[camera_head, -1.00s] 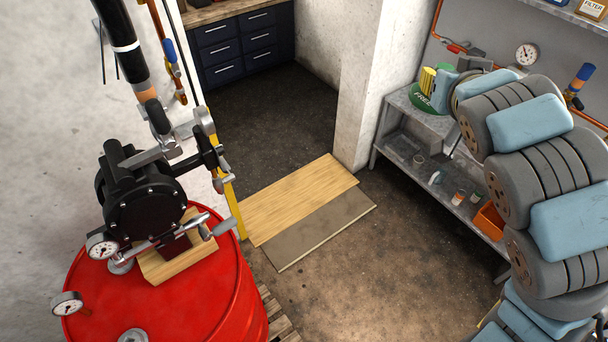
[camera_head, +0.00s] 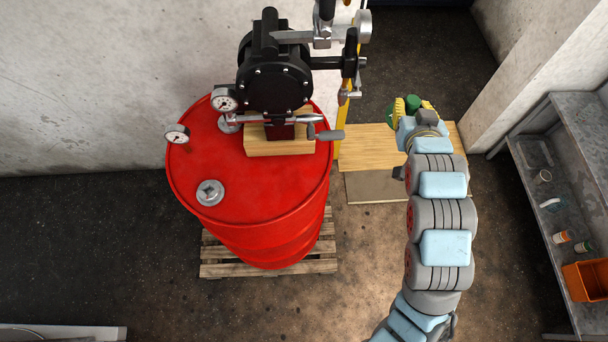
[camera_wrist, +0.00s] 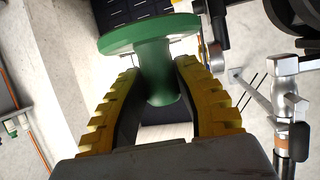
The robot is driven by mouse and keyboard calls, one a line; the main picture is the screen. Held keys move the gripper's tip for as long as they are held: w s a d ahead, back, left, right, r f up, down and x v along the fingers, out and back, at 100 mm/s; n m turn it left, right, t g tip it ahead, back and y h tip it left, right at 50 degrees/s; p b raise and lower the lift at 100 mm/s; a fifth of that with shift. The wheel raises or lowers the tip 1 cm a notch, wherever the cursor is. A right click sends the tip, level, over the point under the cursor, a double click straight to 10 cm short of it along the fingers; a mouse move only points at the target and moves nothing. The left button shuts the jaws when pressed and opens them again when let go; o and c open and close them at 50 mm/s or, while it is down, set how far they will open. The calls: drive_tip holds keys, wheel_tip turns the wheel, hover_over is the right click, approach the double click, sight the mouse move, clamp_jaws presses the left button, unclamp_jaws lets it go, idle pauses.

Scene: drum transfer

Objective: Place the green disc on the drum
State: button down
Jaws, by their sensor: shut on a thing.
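The green disc (camera_wrist: 150,33) shows in the wrist view, with a thick green stem under it. My gripper (camera_wrist: 158,88) is shut on that stem, one yellow ridged finger on each side. The red drum (camera_head: 235,165) stands upright on the left. Its top has bare red room at the left and front.
A black pump (camera_head: 275,80) on a wooden block (camera_head: 280,146) takes up the back right of the drum top. Two gauges (camera_head: 224,99) and a metal bung (camera_head: 210,192) also stand there. A wooden pallet (camera_head: 225,268) is under the drum. A grey shelf (camera_head: 545,190) is at right.

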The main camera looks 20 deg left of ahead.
drive_tip(key=s+a+f+n+g+y, duration=0.1)
drive_tip(key=s+a+f, duration=0.3)
drive_tip(key=a+f, duration=0.3)
drive_tip(key=s+a+f+n+y, duration=0.2)
drive_tip(key=s+a+f, duration=0.1)
drive_tip(key=a+f, duration=0.4)
drive_tip(key=s+a+f+y, duration=0.1)
drive_tip(key=s+a+f, duration=0.3)
drive_tip(key=s, duration=0.2)
drive_tip(key=s+a+f, duration=0.4)
drive_tip(key=s+a, duration=0.1)
drive_tip(key=s, duration=0.2)
drive_tip(key=b, duration=1.4)
hover_over(288, 180)
drive_tip(key=s, duration=0.1)
drive_tip(key=shift+n+g, duration=0.3)
wheel_tip(288, 180, down, 8)
drive_tip(key=shift+d+f, duration=0.15)
drive_tip(key=shift+w+f+p, duration=0.3)
drive_tip(key=shift+w+f, duration=0.2)
drive_tip(key=shift+f, duration=0.3)
wheel_tip(288, 180, down, 2)
drive_tip(key=shift+f+p, duration=0.1)
drive_tip(key=shift+p, duration=0.3)
drive_tip(key=shift+f, duration=0.3)
